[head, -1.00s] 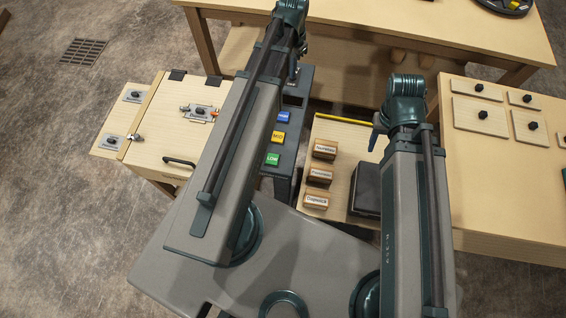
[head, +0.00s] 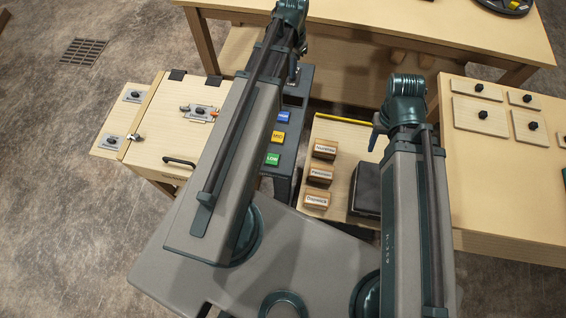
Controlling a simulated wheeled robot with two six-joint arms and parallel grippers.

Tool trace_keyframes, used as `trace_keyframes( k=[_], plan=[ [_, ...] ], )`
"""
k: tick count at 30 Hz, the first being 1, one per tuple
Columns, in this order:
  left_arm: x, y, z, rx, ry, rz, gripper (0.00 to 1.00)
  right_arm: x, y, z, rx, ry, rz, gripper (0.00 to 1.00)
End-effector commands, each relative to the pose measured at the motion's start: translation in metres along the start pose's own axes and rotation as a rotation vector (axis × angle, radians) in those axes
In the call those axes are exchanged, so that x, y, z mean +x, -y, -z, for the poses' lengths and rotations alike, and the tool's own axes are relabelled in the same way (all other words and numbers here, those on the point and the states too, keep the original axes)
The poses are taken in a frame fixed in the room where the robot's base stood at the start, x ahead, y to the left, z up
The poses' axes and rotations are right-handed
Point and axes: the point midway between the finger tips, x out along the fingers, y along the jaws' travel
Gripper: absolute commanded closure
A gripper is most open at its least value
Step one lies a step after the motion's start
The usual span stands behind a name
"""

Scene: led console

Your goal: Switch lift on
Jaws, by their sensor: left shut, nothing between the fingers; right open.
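A dark console (head: 287,152) stands in the middle, partly hidden behind my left arm. Its face carries a blue button (head: 284,117), a yellow button (head: 277,136) marked MID and a green button (head: 273,159) marked LOW. A dark display window (head: 293,100) sits above them. I cannot make out a label reading lift. My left gripper (head: 293,76) is shut and empty over the console's top end, mostly hidden by my arm. My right gripper (head: 375,137) is open and empty above the light wooden board right of the console, partly hidden by my arm.
Several labelled wooden blocks (head: 320,174) and a dark box (head: 365,188) lie on that board. A wooden cabinet (head: 170,130) with a black handle and latches stands left. A table with knobbed panels (head: 480,115) stands right. A long table (head: 420,28) spans the back.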

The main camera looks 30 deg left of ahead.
Motion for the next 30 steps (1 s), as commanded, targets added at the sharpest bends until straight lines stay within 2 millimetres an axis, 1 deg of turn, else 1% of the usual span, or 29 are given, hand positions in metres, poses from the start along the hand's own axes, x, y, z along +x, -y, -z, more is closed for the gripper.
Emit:
trace_keyframes(
  k=[30],
  plan=[
    [0.029,0.0,0.0,0.0,0.0,0.0,1.0,0.029,0.003,0.002,0.0,0.0,0.0,0.5]
  ],
)
